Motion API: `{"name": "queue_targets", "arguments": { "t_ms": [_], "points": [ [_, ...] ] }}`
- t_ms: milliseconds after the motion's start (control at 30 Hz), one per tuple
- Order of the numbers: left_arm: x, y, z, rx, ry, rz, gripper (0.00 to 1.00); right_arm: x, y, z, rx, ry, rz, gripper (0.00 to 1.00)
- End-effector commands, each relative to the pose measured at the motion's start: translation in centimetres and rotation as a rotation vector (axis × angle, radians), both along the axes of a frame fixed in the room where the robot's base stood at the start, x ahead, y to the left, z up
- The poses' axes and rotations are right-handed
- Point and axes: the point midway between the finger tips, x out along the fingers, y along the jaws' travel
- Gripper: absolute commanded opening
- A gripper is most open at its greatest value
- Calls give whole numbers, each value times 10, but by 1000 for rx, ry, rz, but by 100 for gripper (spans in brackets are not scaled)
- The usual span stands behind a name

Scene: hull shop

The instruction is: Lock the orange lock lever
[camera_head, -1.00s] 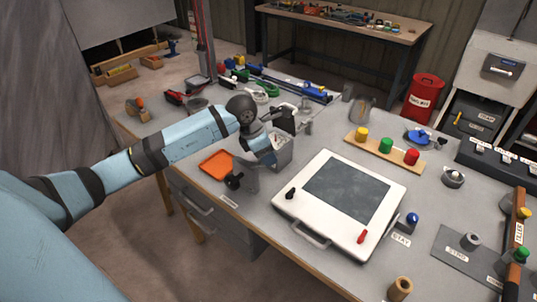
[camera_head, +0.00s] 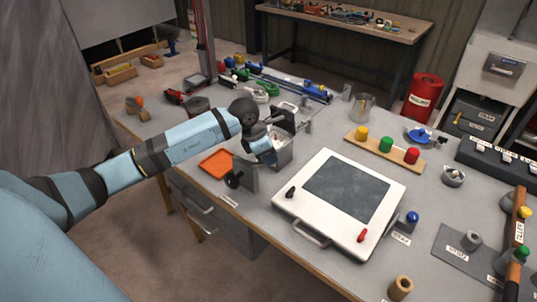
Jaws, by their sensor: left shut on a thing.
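My left gripper (camera_head: 266,153) comes in from the left and points down at a grey metal box (camera_head: 284,155) near the table's left part. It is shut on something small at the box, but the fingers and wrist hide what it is. A dark upright part (camera_head: 283,118) stands just behind the wrist. I cannot make out an orange lock lever; it may be hidden behind the gripper. My right gripper is not in view.
An orange tray (camera_head: 215,164) and a grey bracket with a black knob (camera_head: 234,180) lie beside the gripper. A white panel case (camera_head: 380,185) with a red lever (camera_head: 362,235) fills the table's middle. A board with coloured knobs (camera_head: 372,146) stands behind.

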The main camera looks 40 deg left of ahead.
Motion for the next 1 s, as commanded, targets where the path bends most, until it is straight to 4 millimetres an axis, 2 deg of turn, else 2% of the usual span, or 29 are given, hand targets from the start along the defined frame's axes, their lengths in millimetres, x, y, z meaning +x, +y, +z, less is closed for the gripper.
{"name": "queue_targets", "arguments": {
  "t_ms": [267,600,1000],
  "points": [
    [-5,-3,-2,2,-3,-154,1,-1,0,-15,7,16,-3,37],
    [-18,-9,-3,2,-3,-466,1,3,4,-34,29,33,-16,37],
    [-33,-10,-2,0,-2,-786,1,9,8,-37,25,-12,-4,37]
  ]
}}
